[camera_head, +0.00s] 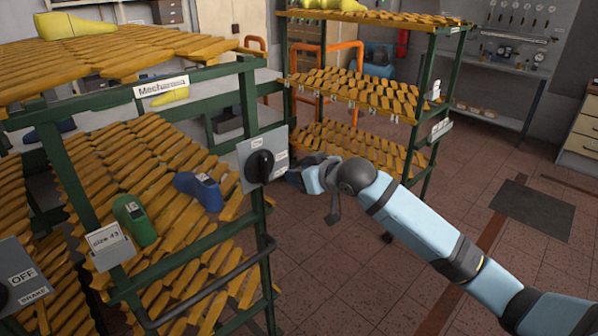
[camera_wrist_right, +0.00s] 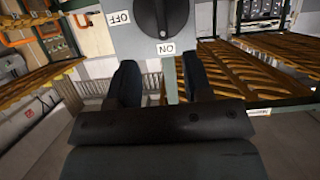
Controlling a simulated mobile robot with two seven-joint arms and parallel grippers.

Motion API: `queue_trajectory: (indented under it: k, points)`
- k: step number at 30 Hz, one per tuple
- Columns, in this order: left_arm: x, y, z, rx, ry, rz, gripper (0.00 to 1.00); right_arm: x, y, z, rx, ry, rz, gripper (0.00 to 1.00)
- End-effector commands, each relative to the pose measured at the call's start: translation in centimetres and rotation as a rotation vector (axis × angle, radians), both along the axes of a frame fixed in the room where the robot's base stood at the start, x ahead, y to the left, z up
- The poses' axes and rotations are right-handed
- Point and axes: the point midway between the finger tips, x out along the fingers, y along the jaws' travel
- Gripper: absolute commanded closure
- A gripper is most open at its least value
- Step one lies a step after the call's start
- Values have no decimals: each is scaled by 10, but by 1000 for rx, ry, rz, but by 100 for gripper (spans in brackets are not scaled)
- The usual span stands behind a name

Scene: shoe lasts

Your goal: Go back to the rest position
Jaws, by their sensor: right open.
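My right arm reaches in from the lower right in the head view. Its gripper (camera_head: 297,178) is beside a grey switch box (camera_head: 248,150) on the near rack's post. The box has a black rotary knob (camera_head: 260,166). In the right wrist view my right gripper (camera_wrist_right: 162,80) is open, with two dark fingers apart and nothing between them but the view of the post behind. My left gripper is out of view.
The near rack (camera_head: 165,90) with slatted yellow shelves holds a green last (camera_head: 134,220) and a blue last (camera_head: 198,190). A second switch box (camera_head: 20,280) is at the lower left. Another rack (camera_head: 350,92) stands behind. The tiled floor at right is open around a dark mat (camera_head: 532,210).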

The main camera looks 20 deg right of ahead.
Motion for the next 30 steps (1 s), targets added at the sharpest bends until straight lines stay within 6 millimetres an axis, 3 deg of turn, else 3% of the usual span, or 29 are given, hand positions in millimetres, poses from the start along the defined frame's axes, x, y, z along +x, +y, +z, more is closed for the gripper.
queue_trajectory:
  k: [8, 11, 14, 21, 27, 30]
  points:
    - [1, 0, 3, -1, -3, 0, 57, -4, 3, -9, 3, 6, 3, 54]
    - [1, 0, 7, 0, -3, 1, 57, -16, 13, -37, 11, 20, 12, 54]
    - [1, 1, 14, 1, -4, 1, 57, -40, 26, -79, 24, 38, 20, 54]
    - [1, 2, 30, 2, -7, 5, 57, -131, 55, -181, 42, 85, 10, 54]
    - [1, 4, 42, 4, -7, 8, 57, -226, 70, -244, 30, 131, -27, 54]
    - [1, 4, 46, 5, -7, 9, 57, -272, 74, -266, 13, 154, -48, 54]
